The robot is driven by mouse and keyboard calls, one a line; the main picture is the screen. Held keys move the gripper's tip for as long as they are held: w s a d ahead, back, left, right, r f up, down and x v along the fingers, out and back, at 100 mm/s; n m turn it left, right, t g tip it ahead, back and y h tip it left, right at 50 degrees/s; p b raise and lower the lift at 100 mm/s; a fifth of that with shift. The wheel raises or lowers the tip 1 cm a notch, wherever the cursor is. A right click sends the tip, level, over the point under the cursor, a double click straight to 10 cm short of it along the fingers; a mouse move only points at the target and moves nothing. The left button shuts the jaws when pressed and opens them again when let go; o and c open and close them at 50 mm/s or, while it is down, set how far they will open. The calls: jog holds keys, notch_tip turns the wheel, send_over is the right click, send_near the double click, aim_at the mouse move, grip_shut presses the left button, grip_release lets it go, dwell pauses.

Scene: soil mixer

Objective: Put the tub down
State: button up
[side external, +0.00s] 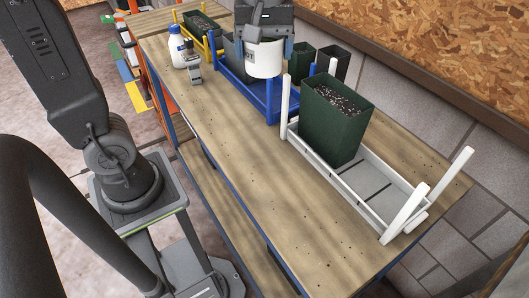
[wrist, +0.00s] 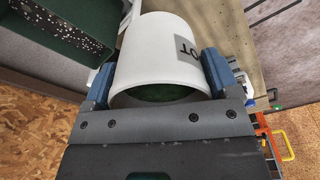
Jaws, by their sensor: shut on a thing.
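A white tub (side external: 264,59) with a grey label is held between the two blue fingers of my gripper (side external: 264,38). In the wrist view the tub (wrist: 160,50) lies between the fingers of my gripper (wrist: 160,85), with part of its label showing and something dark green visible through its open end. In the side view the tub is over or in front of the blue rack (side external: 262,101); whether its base touches anything is hidden.
A white rack (side external: 375,188) on the wooden bench (side external: 235,135) holds a tall green pot (side external: 332,128) of dark speckled soil. More dark pots (side external: 333,62) stand behind. A white bottle with a blue cap (side external: 178,48) and a small grey device (side external: 193,70) stand left. The front bench strip is clear.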

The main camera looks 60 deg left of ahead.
jog(key=s+a, duration=0.5)
jog(key=a, duration=0.4)
notch_tip(320, 180, down, 11)
jog(key=shift+s, duration=0.2)
jog(key=w+d+f, duration=0.1)
jog(key=d+f, duration=0.1)
jog(key=d, duration=0.1)
jog(key=w+d+f, duration=0.2)
jog(key=d+f, duration=0.1)
jog(key=d, duration=0.1)
jog(key=w+d+f, duration=0.1)
jog(key=d+f, duration=0.1)
jog(key=d, duration=0.1)
jog(key=shift+w+d+f, duration=0.25)
jog(key=shift+w, duration=0.05)
jog(key=shift+f, duration=2.05)
jog(key=shift+f, duration=0.15)
jog(key=o, duration=0.9)
